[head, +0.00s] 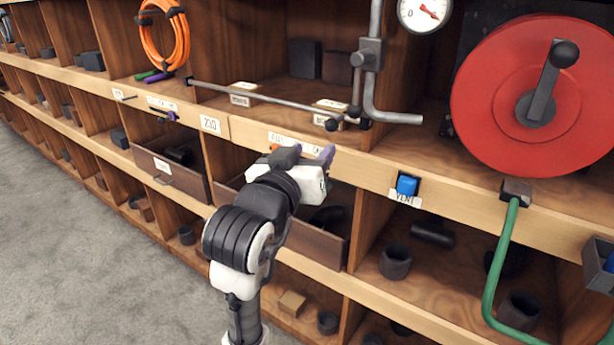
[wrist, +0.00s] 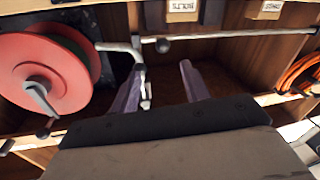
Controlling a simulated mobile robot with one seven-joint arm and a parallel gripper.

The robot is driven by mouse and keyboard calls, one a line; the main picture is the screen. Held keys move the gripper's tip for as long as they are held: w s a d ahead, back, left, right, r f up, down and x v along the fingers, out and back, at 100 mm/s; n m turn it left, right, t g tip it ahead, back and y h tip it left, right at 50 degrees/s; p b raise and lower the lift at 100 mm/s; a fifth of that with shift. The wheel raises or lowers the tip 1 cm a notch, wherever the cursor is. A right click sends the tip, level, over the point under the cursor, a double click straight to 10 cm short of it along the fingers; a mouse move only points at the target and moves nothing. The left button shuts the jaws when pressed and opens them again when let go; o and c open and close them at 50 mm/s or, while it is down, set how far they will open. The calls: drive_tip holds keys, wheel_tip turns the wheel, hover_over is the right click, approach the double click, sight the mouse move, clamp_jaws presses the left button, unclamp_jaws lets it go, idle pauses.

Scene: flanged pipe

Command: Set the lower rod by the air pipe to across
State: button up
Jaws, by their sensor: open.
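I cannot tell which is the task's lower rod. My gripper (head: 306,153) is open and empty at the shelf edge, apart from the rods; its fingers (wrist: 160,68) point into the shelf.
A red reel (head: 485,115) stands right of the pipe. A gauge (head: 425,12) is above, a blue button (head: 407,185) on the shelf edge. An orange cable coil (head: 165,45) hangs left. Open drawers (head: 170,172) jut out below. The floor (head: 80,230) is clear.

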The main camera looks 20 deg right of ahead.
drive_tip(key=shift+s+a+b, duration=0.3)
drive_tip(key=shift+s+b, duration=0.15)
drive_tip(key=shift+b, duration=0.45)
drive_tip(key=shift+a, duration=0.1)
